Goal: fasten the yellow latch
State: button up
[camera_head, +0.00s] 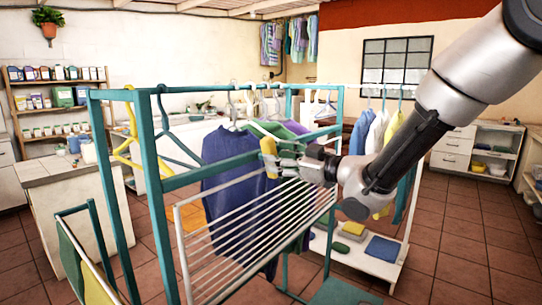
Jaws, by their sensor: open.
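A small yellow piece, which looks like the yellow latch (268,147), sits at the teal top rail of the drying frame, near the middle of the picture. My gripper (282,162) comes in from the right and is open. Its fingertips are right beside the yellow piece; I cannot tell whether they touch it. The fingers partly hide it, and I cannot tell its exact position. A rack panel with white slats (247,232) hangs tilted below the rail.
The teal frame (117,190) stands around the panel. A yellow hanger (131,140) and a dark blue garment (228,150) hang on it. Behind is a low white bench (365,262) with folded cloths. A counter (75,205) stands at left. Tiled floor is free at right.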

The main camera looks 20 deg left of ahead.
aim_at(271, 175)
jog(key=shift+x, duration=1.7)
jog(key=c, duration=1)
jog(key=shift+w+d+m, duration=0.1)
jog(key=shift+w+m, duration=0.05)
jog(key=shift+m, duration=1.85)
jog(key=o, duration=1)
jog(key=v, duration=1.2)
